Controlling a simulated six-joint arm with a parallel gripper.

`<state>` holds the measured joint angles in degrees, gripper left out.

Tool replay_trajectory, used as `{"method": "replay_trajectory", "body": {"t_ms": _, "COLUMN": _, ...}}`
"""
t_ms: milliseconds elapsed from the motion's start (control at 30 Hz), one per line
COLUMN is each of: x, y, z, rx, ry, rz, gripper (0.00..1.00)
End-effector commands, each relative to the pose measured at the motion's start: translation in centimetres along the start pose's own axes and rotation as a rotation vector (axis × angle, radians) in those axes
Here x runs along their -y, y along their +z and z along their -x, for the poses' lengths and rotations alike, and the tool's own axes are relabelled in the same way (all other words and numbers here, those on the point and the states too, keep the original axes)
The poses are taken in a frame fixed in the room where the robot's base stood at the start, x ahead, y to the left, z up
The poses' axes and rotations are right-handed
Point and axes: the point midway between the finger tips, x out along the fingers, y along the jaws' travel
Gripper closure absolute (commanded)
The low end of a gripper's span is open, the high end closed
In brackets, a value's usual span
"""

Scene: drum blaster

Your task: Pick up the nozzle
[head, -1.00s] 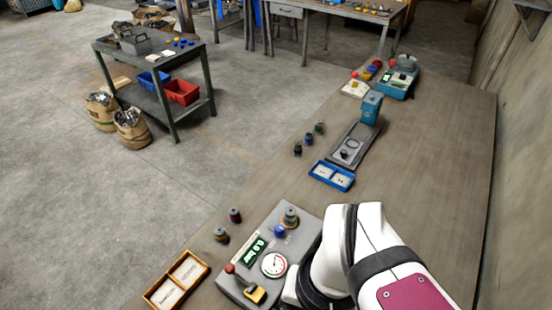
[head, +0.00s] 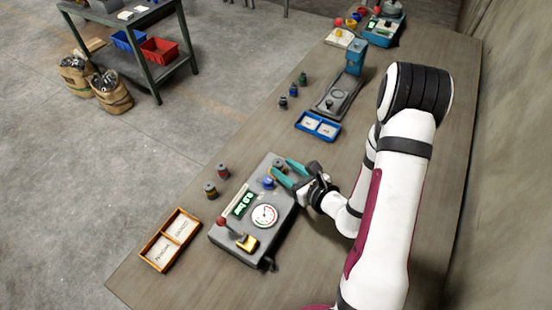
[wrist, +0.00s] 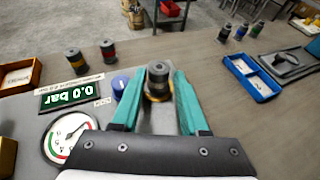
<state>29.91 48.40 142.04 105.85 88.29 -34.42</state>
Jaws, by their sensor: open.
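A dark grey cylindrical nozzle (wrist: 158,75) stands upright in a yellowish ring on the grey machine panel (head: 225,238). In the head view the nozzle (head: 279,163) is small and partly hidden by the fingers. My gripper (head: 281,166) is open, with its teal fingers on either side of the nozzle. In the wrist view my gripper (wrist: 158,80) has one finger left and one right of the nozzle, with gaps visible on both sides. Two similar dark cylinders, one with a yellow band (wrist: 75,63) and one with a red band (wrist: 108,50), stand on the table beside the panel.
A blue knob (wrist: 120,86) sits close to the left finger. The panel also bears a 0.0 bar display (wrist: 70,95), a gauge (head: 265,215) and a red-knobbed lever (head: 221,222). An orange tray (head: 170,240) and a blue tray (head: 318,125) lie on the table.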

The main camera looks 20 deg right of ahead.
Motion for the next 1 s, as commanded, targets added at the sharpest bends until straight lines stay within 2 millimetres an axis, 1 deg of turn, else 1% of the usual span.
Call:
{"method": "replay_trajectory", "body": {"t_ms": 200, "x": -0.3, "y": 0.1, "z": -4.2, "rx": 0.002, "ry": 0.007, "rz": 0.003, "gripper": 0.56}}
{"method": "replay_trajectory", "body": {"t_ms": 300, "x": -0.2, "y": 0.1, "z": -5.8, "rx": 0.002, "ry": 0.006, "rz": 0.002, "gripper": 0.56}}
{"method": "replay_trajectory", "body": {"t_ms": 400, "x": -0.2, "y": 0.1, "z": -6.3, "rx": 0.002, "ry": 0.005, "rz": 0.000, "gripper": 0.56}}
{"method": "replay_trajectory", "body": {"t_ms": 567, "x": -0.2, "y": 0.1, "z": -6.3, "rx": 0.002, "ry": 0.004, "rz": 0.000, "gripper": 0.56}}
{"method": "replay_trajectory", "body": {"t_ms": 600, "x": -0.2, "y": 0.1, "z": -6.3, "rx": 0.002, "ry": 0.004, "rz": 0.000, "gripper": 0.63}}
{"method": "replay_trajectory", "body": {"t_ms": 667, "x": -0.2, "y": 0.1, "z": -6.3, "rx": 0.002, "ry": 0.005, "rz": 0.000, "gripper": 0.74}}
{"method": "replay_trajectory", "body": {"t_ms": 800, "x": -0.2, "y": 0.1, "z": -6.3, "rx": 0.002, "ry": 0.005, "rz": 0.000, "gripper": 0.99}}
{"method": "replay_trajectory", "body": {"t_ms": 1000, "x": -0.2, "y": 0.1, "z": -6.3, "rx": 0.002, "ry": 0.005, "rz": 0.000, "gripper": 1.00}}
